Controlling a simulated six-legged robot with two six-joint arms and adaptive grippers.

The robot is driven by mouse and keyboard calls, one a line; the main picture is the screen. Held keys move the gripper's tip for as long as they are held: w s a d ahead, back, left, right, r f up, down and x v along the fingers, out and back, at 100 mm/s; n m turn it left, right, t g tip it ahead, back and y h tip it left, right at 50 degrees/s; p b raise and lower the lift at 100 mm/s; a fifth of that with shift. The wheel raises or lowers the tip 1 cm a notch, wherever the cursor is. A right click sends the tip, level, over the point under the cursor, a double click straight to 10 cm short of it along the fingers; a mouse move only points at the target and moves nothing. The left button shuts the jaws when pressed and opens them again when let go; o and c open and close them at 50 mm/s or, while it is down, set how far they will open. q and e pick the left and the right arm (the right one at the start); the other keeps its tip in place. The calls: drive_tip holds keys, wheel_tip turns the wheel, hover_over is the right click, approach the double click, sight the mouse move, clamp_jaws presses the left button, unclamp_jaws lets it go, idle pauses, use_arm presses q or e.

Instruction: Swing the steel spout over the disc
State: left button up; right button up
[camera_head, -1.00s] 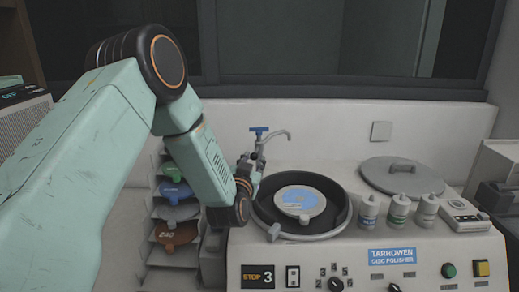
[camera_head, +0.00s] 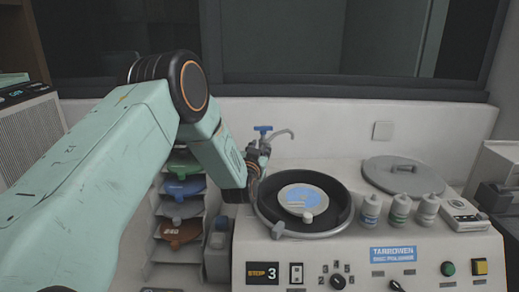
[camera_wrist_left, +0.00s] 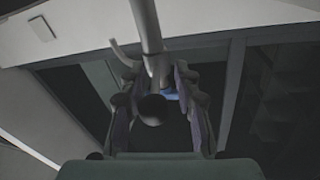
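The steel spout (camera_head: 284,134) stands behind the bowl, with a blue-handled tap (camera_head: 263,129) at its top and its curved outlet pointing right. The disc (camera_head: 302,198), pale with a blue patch, lies in the round dark bowl (camera_head: 344,217). My left gripper (camera_head: 257,153) is at the spout's post, below the blue handle. In the left wrist view a steel pipe (camera_wrist_left: 148,30) runs between the fingers of my left gripper (camera_wrist_left: 158,88), with gaps visible on both sides; the fingers look open. A dark round end shows between them. My right gripper is not in view.
Several bottles (camera_head: 398,209) and a round grey lid (camera_head: 404,177) are right of the bowl. A rack of coloured discs (camera_head: 184,188) stands left of the polisher. The wall (camera_head: 340,130) is close behind the spout.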

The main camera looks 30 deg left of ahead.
use_arm(q)
drive_tip(key=shift+w+f, duration=0.1)
drive_tip(key=shift+w, duration=0.05)
drive_tip(key=shift+c, duration=1.1)
drive_tip(key=shift+w+d, duration=0.1)
drive_tip(key=shift+d, duration=0.05)
drive_tip(key=shift+c, duration=0.7)
drive_tip(key=c, duration=0.3)
clamp_jaws()
drive_tip(key=shift+r, duration=0.2)
